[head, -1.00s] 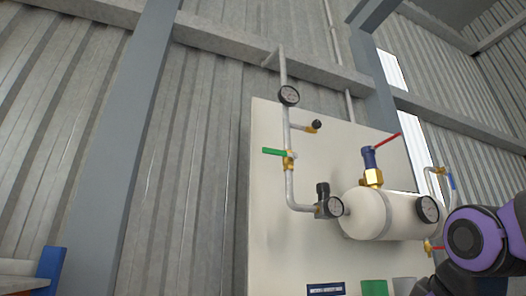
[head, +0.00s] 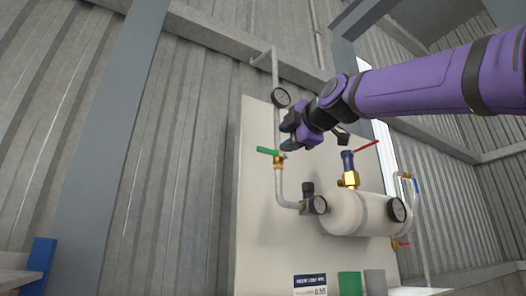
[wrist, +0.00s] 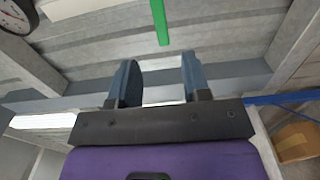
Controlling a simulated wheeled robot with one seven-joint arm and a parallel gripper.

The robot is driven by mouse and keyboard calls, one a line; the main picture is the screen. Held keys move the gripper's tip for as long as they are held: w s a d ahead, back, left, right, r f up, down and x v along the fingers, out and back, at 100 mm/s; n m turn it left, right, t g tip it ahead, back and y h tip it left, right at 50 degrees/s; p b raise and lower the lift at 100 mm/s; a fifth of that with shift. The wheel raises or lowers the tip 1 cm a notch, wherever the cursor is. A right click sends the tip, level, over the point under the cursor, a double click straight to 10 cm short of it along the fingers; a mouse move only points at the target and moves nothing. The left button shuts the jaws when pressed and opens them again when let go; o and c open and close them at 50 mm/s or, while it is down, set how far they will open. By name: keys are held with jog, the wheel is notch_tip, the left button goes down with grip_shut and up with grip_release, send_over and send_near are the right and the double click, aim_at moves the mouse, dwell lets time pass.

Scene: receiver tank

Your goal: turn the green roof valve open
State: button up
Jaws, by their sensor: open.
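The green valve handle (head: 267,151) sticks out to the left from a brass valve body on the vertical grey pipe (head: 279,185), roughly crosswise to it. In the wrist view the green handle (wrist: 160,22) is a bar at the top, beyond my fingertips and between their lines. My gripper (head: 287,138) is just right of the valve in the head view and covers part of the pipe. In the wrist view my gripper (wrist: 160,75) is open, with nothing between its two blue-grey fingers. It appears apart from the handle.
The white tank (head: 355,213) carries a blue and brass valve (head: 349,172) with a red handle (head: 366,146). A pale panel (head: 255,225) stands behind.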

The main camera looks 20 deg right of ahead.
aim_at(268, 151)
jog(key=w, duration=0.3)
jog(key=w+a, duration=0.1)
jog(key=w, duration=0.5)
jog(key=shift+w+a, duration=0.35)
jog(key=shift+a, duration=0.05)
grip_shut()
